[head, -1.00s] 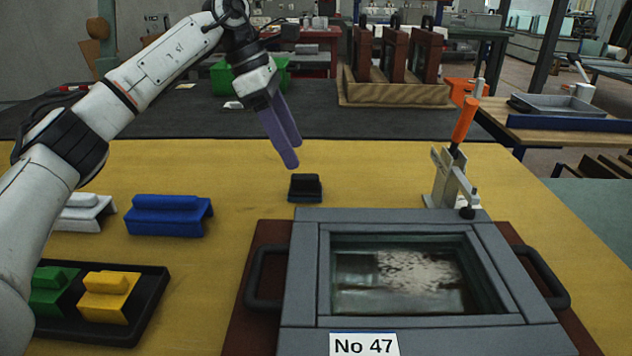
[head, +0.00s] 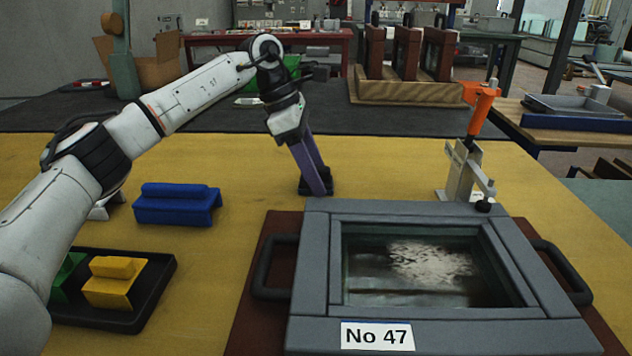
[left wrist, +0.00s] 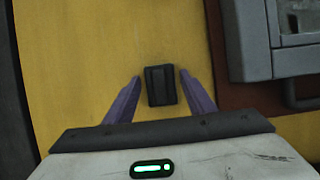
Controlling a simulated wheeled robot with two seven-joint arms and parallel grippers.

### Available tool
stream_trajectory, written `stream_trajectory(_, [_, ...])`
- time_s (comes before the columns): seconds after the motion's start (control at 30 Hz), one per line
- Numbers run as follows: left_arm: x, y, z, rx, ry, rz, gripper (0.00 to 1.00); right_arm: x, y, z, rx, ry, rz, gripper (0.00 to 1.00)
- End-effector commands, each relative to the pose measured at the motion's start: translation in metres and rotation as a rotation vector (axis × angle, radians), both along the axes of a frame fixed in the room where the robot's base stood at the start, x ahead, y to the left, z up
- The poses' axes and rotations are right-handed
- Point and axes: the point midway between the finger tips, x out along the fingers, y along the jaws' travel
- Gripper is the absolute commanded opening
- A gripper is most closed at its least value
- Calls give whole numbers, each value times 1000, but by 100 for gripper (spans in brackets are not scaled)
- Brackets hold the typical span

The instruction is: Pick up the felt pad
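The felt pad looks like a small black block with a raised grip. In the left wrist view the felt pad (left wrist: 161,86) lies on the yellow mat between the two purple fingers of my left gripper (left wrist: 161,78). The fingers are open, with a narrow strip of yellow showing on each side of it. In the head view my left gripper (head: 318,191) reaches down over the felt pad (head: 302,187) and hides much of it. My right gripper is in neither view.
A grey frame (head: 318,300) labelled No 47, with side handles, lies just in front. An orange-handled clamp (head: 462,165) stands at its back right. A blue block (head: 178,206) and a black tray (head: 155,295) with green and yellow blocks are at left.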

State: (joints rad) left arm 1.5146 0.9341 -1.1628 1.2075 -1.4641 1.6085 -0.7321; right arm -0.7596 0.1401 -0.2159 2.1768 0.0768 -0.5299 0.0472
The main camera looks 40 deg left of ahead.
Motion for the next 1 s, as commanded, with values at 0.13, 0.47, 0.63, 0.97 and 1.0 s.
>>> stream_trajectory(0.13, [0,0,0,0,0,0,24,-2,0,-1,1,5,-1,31])
stream_trajectory(0.47, [0,0,5,0,-1,0,16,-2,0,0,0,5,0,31])
stream_trajectory(0.63, [0,0,33,0,-4,0,16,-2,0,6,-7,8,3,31])
stream_trajectory(0.97, [1,0,92,0,-1,0,16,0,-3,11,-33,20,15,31])
stream_trajectory(1.0, [1,0,95,-1,-2,0,16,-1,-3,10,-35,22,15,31])
